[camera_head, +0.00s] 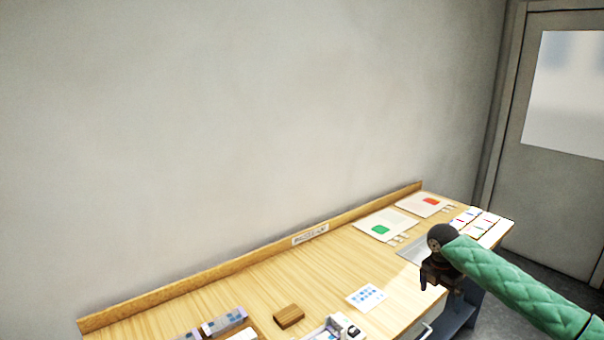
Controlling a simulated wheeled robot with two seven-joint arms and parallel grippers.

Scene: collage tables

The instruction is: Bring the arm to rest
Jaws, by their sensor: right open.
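My right arm, in a green quilted sleeve, comes in from the right edge of the head view. Its dark right gripper (432,284) hangs over the front edge of the wooden table (330,263), near the table's right part. The jaws are small in the view; they look open, with nothing seen between them. My left gripper is not in the view.
White sheets with a green patch (380,230) and a red patch (431,200) lie at the back right. Small cards (476,220) lie right of them. A dotted card (366,297), a brown block (289,316) and boxes (224,321) are nearer. A wall stands behind.

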